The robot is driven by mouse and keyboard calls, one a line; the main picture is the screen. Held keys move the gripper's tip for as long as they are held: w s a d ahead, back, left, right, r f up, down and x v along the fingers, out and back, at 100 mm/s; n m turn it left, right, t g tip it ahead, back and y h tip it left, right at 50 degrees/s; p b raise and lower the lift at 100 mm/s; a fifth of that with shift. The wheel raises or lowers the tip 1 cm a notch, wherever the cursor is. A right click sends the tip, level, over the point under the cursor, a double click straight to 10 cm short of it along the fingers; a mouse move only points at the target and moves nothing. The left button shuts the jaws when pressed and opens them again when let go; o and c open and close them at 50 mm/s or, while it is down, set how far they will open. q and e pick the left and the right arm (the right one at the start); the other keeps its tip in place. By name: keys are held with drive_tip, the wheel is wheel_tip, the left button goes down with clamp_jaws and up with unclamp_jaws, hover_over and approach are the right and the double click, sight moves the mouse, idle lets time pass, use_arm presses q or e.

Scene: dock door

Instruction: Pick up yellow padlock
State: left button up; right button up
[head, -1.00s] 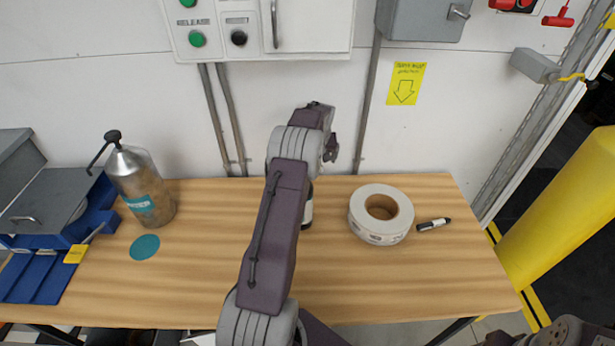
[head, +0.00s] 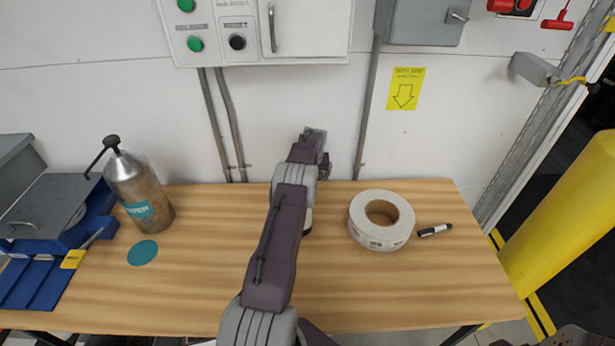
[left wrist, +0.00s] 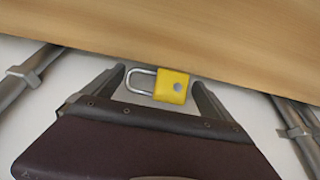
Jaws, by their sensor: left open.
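The yellow padlock (left wrist: 172,86) with its silver shackle shows in the left wrist view, near the edge of the wooden table. It lies between the spread fingertips of my left gripper (left wrist: 158,77), with its body close to the right finger. The gripper is open, and I cannot tell whether a finger touches the padlock. In the head view my left arm reaches over the table toward the wall, and no padlock shows there. My right gripper is not in view.
On the wooden table (head: 390,290), a white tape roll (head: 362,222) and a marker (head: 434,230) stand right of my arm. A metal bottle (head: 130,185), a teal disc (head: 142,252) and a blue tray (head: 30,285) are at left. The white wall (head: 290,110) rises close behind.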

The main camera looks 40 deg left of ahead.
use_arm(q)
drive_tip(key=shift+r, duration=0.1)
drive_tip(key=shift+c, duration=1.3)
drive_tip(key=c, duration=1.3)
drive_tip(key=shift+o, duration=0.2)
drive_tip(key=d+r, duration=0.4)
drive_tip(key=d, duration=0.3)
drive_tip(key=w+d+r, duration=0.1)
drive_tip(key=d+r, duration=0.3)
drive_tip(key=d, duration=0.3)
